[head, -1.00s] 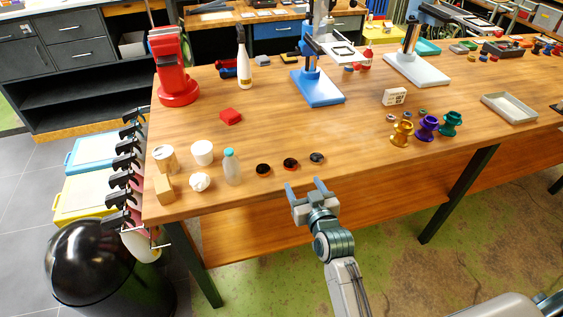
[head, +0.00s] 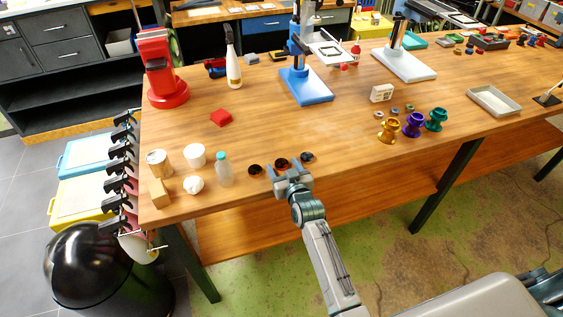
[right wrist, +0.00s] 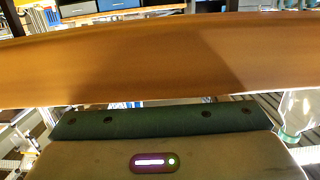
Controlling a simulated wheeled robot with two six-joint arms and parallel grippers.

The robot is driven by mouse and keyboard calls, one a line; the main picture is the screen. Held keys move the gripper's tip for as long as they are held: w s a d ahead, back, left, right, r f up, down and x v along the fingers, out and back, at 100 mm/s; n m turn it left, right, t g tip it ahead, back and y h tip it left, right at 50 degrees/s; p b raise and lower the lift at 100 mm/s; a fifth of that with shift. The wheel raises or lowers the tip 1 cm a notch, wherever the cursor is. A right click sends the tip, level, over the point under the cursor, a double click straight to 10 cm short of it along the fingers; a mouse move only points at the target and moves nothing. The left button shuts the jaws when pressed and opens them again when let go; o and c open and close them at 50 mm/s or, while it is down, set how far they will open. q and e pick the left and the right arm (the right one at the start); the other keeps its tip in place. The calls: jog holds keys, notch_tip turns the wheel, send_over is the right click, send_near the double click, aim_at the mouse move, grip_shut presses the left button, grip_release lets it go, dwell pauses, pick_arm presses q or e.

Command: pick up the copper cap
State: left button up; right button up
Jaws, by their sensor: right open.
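Three small dark round caps lie in a row near the front edge of the wooden table (head: 330,130). The middle one (head: 281,163) has a reddish-brown tone and looks most like the copper cap. The left one (head: 255,169) and the right one (head: 307,157) look darker. My right gripper (head: 288,172) is open and empty at the table's front edge, with its fingers just in front of the middle cap. I cannot tell its height above the table. The right wrist view shows no cap that I can make out. My left gripper is out of view.
A clear bottle with a teal cap (head: 224,170), a crumpled white ball (head: 194,185), a white cup (head: 195,155), a can (head: 159,163) and a tan block (head: 159,193) stand to the left. Gold (head: 388,130), purple (head: 413,125) and green (head: 436,119) spools stand right.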

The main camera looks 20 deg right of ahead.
jog(key=c, duration=1.1)
jog(key=shift+r, duration=0.1)
jog(key=shift+c, duration=0.2)
notch_tip(320, 180, up, 10)
jog(key=b, duration=0.3)
jog(key=s+d+f+b, duration=0.1)
jog(key=s+f+b, duration=0.25)
jog(key=s, duration=1.75)
jog(key=w+r+p, duration=0.1)
jog(key=w+p, duration=0.1)
jog(key=w, duration=0.8)
jog(key=w+a+r+p, duration=0.1)
jog(key=w+r, duration=0.1)
jog(key=w, duration=0.9)
jog(key=shift+r+p, duration=0.2)
jog(key=shift+p, duration=0.2)
